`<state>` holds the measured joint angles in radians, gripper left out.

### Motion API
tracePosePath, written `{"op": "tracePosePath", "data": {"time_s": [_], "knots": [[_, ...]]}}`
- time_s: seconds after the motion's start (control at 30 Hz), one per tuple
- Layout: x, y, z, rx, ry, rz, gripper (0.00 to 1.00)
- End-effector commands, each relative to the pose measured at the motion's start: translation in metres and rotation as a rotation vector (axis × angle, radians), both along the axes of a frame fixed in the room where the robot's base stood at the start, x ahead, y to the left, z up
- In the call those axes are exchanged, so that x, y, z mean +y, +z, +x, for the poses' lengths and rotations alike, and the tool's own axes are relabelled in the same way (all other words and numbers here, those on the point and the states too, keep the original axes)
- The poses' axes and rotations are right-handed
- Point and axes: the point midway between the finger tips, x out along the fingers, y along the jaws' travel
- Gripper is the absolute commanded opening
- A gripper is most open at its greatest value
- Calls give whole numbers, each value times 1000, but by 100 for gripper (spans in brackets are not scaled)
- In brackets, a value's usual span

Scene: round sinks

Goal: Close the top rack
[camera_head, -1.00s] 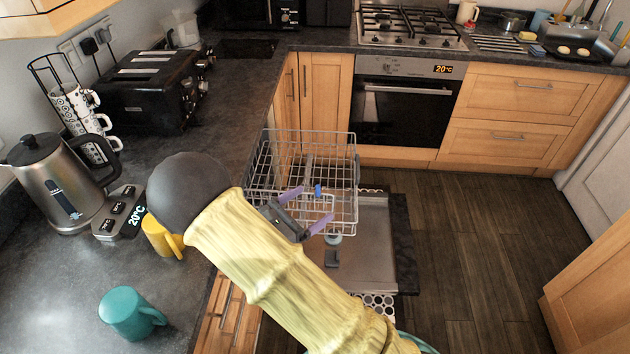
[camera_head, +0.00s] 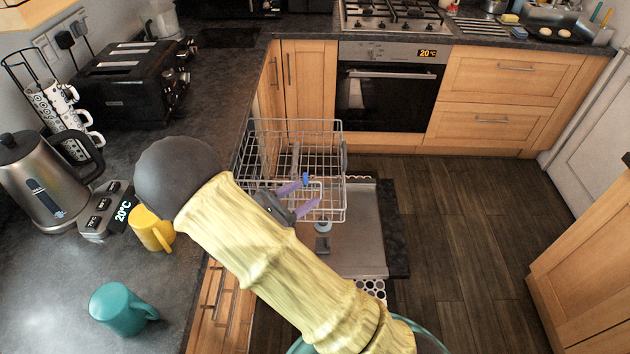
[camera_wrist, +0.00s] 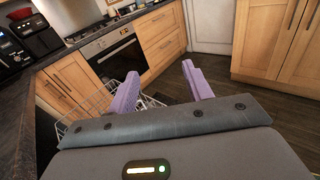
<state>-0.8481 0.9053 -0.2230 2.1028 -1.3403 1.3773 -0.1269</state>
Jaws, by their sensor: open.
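The top rack (camera_head: 333,154), a grey wire basket, is pulled out from under the counter over the open dishwasher door (camera_head: 352,231). It also shows in the wrist view (camera_wrist: 92,103), left of and partly behind my fingers. My gripper (camera_head: 306,198) has purple fingers that are apart, with nothing visible between them. In the head view it overlaps the near right part of the rack, by a small blue piece. I cannot tell whether it touches the wires. My arm hides part of the dishwasher and the near rack side.
The counter (camera_head: 75,290) on the left holds a kettle (camera_head: 42,180), a yellow mug (camera_head: 150,230), a teal mug (camera_head: 122,308) and a toaster (camera_head: 130,85). The oven (camera_head: 385,95) stands behind the rack. The dark floor (camera_head: 465,230) on the right is clear.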

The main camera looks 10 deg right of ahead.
Motion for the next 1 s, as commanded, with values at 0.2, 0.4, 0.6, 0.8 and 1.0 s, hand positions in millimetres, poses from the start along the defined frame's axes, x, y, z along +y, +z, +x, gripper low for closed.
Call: {"op": "tracePosePath", "data": {"time_s": [0.2,0.4,0.6,0.8,1.0], "knots": [[-62,-2,-46,-5,-339,325,7],[-88,-7,-106,-112,-725,753,0],[-80,0,-139,-345,-1056,1171,0],[-72,25,-141,-695,-1301,1542,0],[-76,46,-135,-948,-1402,1728,0]]}}
